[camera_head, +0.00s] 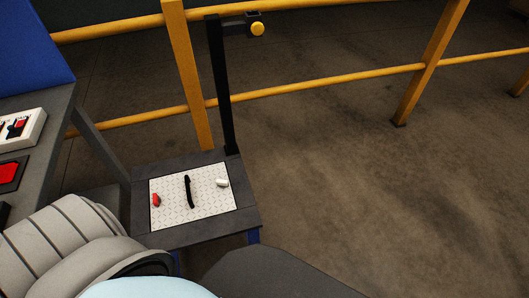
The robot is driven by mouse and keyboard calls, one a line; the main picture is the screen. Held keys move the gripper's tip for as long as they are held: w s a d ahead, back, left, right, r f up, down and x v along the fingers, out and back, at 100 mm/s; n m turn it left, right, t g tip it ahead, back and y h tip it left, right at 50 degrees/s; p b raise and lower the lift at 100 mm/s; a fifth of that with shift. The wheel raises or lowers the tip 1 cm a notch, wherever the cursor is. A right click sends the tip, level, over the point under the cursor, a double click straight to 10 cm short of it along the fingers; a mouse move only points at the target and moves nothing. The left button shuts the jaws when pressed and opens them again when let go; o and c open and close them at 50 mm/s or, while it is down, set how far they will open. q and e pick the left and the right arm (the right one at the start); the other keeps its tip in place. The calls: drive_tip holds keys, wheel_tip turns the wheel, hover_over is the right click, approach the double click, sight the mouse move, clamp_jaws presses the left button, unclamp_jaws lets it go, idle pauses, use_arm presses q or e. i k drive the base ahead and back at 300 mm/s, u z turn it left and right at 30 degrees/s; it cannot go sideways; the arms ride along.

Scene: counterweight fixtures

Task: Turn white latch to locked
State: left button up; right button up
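The white latch (222,183) sits near the right edge of a light patterned plate (206,208) set into a small dark table. It is small, and I cannot tell from here whether it is in a locked or unlocked position. A red latch (156,200) is near the plate's left edge, and a black upright or curved handle (189,191) is between the two. Neither of my grippers shows in the head view, and nothing is touching the white latch.
The dark table (245,215) carries a black post (221,90) at its back corner, with a yellow button (258,29) on its arm. A yellow railing (188,75) stands behind. A grey bench (50,135) with red-marked controls is at left. The floor at right is clear.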

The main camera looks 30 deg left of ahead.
sight(223, 183)
drive_tip(key=z, duration=0.2)
drive_tip(key=k, duration=0.7)
drive_tip(key=u, duration=1)
drive_tip(key=i, duration=0.3)
drive_tip(key=u, duration=0.05)
